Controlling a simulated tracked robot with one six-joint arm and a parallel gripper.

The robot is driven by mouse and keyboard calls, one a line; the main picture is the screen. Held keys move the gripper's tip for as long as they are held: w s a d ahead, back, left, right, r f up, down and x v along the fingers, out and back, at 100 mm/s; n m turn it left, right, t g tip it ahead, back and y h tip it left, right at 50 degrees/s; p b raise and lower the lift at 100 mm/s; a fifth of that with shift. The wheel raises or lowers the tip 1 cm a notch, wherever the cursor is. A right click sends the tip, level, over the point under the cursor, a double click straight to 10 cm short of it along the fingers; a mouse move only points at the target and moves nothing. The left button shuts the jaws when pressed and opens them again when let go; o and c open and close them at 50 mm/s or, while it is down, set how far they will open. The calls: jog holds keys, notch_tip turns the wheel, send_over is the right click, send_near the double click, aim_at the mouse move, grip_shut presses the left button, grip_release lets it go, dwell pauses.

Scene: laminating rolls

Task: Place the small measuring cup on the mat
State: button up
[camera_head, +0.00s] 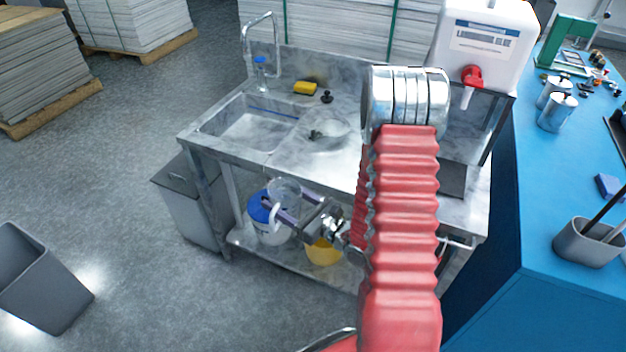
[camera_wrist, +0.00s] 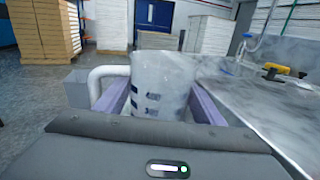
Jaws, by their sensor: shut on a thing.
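A translucent measuring cup (camera_head: 286,188) with dark markings and a pale handle is held upright between the purple fingers of my gripper (camera_head: 287,205). In the wrist view the cup (camera_wrist: 162,80) stands between both fingers of my gripper (camera_wrist: 158,101), its handle to the left. In the head view it is in front of the sink bench, below the worktop's level in the picture. A dark flat patch on the worktop (camera_head: 453,180), right of my arm, looks like the mat. My arm hides part of the worktop beside it.
The steel bench has a sink basin (camera_head: 250,128), tap (camera_head: 262,45), yellow sponge (camera_head: 305,88) and a clear round vessel (camera_head: 325,130). A white tank with a red tap (camera_head: 472,77) stands at right. A blue-lidded bucket (camera_head: 262,212) is on the lower shelf.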

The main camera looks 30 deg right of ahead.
jog(key=w+a+f+y, duration=0.1)
jog(key=a+f, duration=0.3)
jog(key=a, duration=0.3)
jog(key=shift+f+n+g, duration=0.25)
jog(key=shift+n+g, duration=0.05)
jog(key=shift+n, duration=0.1)
jog(key=shift+w, duration=0.1)
